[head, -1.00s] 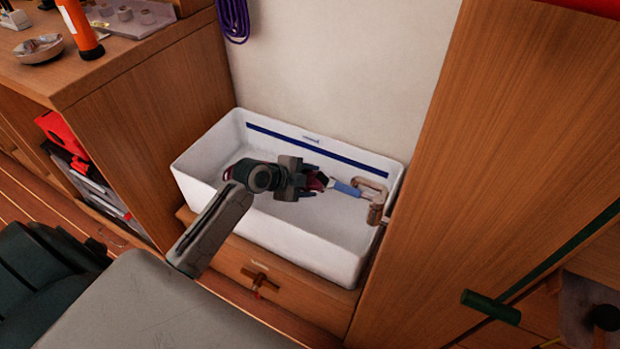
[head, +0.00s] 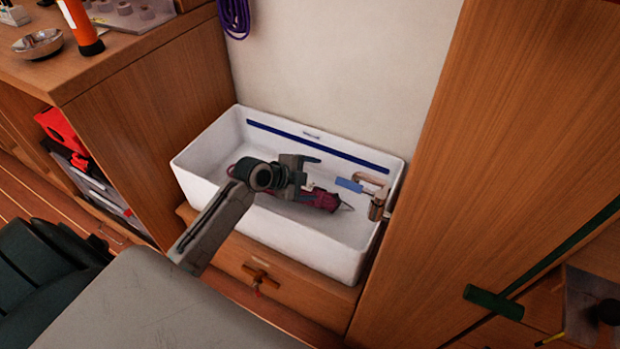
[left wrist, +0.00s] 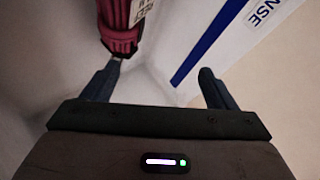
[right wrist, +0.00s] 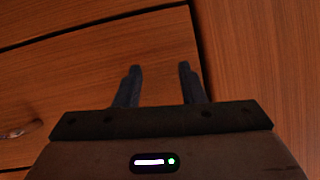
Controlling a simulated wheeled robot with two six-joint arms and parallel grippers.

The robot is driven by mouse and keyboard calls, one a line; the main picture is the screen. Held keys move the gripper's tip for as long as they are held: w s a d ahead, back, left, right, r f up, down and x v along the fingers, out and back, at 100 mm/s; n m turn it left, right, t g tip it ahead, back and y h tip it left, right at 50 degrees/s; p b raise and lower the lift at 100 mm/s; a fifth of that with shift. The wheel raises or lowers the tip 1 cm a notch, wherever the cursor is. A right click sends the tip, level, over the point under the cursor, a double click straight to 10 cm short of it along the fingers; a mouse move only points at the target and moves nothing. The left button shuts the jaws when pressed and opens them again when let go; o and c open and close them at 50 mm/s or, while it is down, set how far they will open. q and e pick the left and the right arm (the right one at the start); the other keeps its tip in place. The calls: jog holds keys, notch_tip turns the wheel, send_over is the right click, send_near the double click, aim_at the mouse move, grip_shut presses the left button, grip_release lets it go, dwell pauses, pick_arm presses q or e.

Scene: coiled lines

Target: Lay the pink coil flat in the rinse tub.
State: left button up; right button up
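The pink coil (head: 325,201) lies low inside the white rinse tub (head: 275,237), apparently on its floor. It is partly hidden behind my left gripper (head: 312,178), with a reddish part showing left of the wrist. My left gripper is inside the tub, fingers apart, with nothing between them. In the left wrist view, the coil (left wrist: 120,28) with a pale tag is beyond the left fingertip; I cannot tell if they touch. I cannot see whether the whole coil is flat. My right gripper (right wrist: 158,75) is open and empty, facing wooden panels.
A copper-coloured tap (head: 376,206) and a blue piece (head: 349,185) are at the tub's right end. A wooden cabinet (head: 150,130) stands left, a tall wooden panel (head: 450,170) right. A purple coil (head: 234,17) hangs on the wall above.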

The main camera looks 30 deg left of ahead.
pick_arm(q)
jog(key=shift+s, duration=0.15)
jog(key=p+v, duration=0.1)
jog(key=v, duration=0.9)
jog(key=shift+s+r, duration=0.15)
jog(key=shift+r, duration=0.1)
pick_arm(e)
jog(key=s+f+g, duration=0.2)
jog(key=s, duration=0.1)
jog(key=shift+s+f+g, duration=0.1)
jog(key=shift+f+g, duration=0.05)
jog(key=shift+g, duration=0.25)
pick_arm(q)
jog(key=shift+a+r+p, duration=0.1)
jog(key=shift+a+p, duration=0.05)
jog(key=shift+p, duration=0.25)
